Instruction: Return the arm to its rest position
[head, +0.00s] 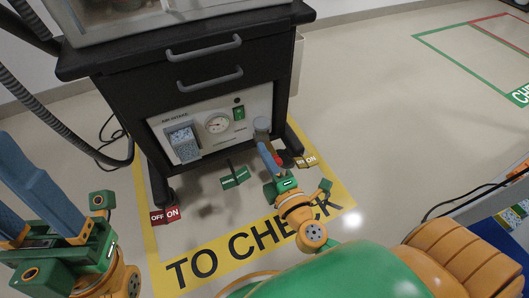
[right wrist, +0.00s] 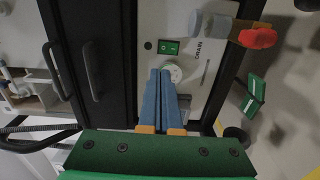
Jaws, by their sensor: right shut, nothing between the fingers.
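My right gripper (head: 262,148) is in front of the cart's lower right panel. Its blue fingers lie together with nothing between them. In the right wrist view the shut fingers (right wrist: 167,72) point at the panel, overlapping the round gauge (right wrist: 174,72). A grey knob (head: 262,126) with a red-ended part (right wrist: 258,38) is close beside the fingers; whether they touch cannot be told. My left gripper (head: 6,172) is at the left edge of the head view, its blue fingers apart and empty, partly cut off by the frame.
The black cart (head: 110,95) has two drawer handles and a green switch (head: 239,112). A red OFF/ON pedal (head: 164,214), green pedal (head: 235,177) and yellow pedal (head: 305,161) are low down. A grey hose (head: 60,128) hangs left.

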